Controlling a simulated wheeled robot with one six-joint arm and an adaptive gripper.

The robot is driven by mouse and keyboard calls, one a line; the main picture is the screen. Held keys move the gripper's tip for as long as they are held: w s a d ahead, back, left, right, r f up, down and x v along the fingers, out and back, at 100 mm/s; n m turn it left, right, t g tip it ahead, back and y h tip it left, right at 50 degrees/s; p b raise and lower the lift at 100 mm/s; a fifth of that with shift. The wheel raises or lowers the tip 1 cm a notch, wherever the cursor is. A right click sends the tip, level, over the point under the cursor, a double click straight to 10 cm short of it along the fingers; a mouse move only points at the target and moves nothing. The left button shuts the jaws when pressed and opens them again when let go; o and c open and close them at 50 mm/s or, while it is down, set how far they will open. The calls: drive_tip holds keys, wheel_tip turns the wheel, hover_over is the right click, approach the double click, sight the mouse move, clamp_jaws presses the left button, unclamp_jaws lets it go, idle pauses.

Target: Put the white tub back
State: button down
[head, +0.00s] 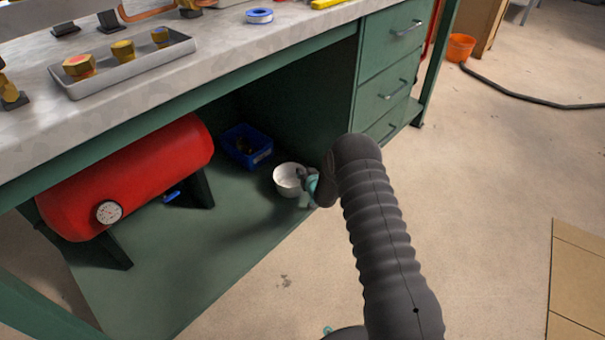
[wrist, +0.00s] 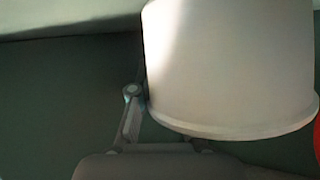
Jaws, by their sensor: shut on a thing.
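The white tub (head: 287,181) is at the right part of the green lower shelf (head: 215,245) under the workbench, with its open top facing up. My gripper (head: 308,187) reaches in from the right and is shut on the tub's near right side. The white tub (wrist: 230,65) fills much of the wrist view, and one finger of my gripper (wrist: 145,115) shows along its left edge. The other finger is mostly hidden. I cannot tell whether the tub's base touches the shelf.
A blue bin (head: 262,155) stands just behind and left of the tub. A red tank (head: 130,175) with a gauge lies on stands at the left of the shelf. The green drawer unit (head: 372,90) and bench top (head: 225,50) are above. Front shelf is clear.

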drive_tip(key=c, duration=1.1)
unclamp_jaws()
drive_tip(key=shift+c, duration=0.2)
drive_tip(key=shift+r, duration=0.1)
drive_tip(key=v, duration=1.2)
drive_tip(key=d+r+h, duration=0.1)
drive_tip(key=d+r, duration=0.2)
drive_tip(key=r, duration=0.5)
drive_tip(key=d+r+h, duration=0.1)
drive_tip(key=d+r, duration=0.2)
drive_tip(key=r, duration=0.5)
drive_tip(key=s+d+r+m+g+h, duration=0.1)
drive_tip(key=s+d+r, duration=0.25)
drive_tip(key=r, duration=0.35)
drive_tip(key=s+d+r+m+g+h, duration=0.1)
drive_tip(key=s+d+r, duration=0.1)
drive_tip(key=s+r, duration=0.35)
drive_tip(key=s+d+r+g+h, duration=0.1)
drive_tip(key=s+d+r, duration=0.1)
drive_tip(key=s+r, duration=0.45)
drive_tip(key=s+d+r+g+h, duration=0.1)
drive_tip(key=s+d+r, duration=0.25)
drive_tip(key=s, duration=0.65)
drive_tip(key=s+r+m+g, duration=0.1)
drive_tip(key=s+g, duration=0.1)
drive_tip(key=s, duration=1.5)
drive_tip(key=shift+s+r+g+p, duration=0.15)
drive_tip(key=shift+s+g+p, duration=0.15)
drive_tip(key=shift+s+p, duration=0.1)
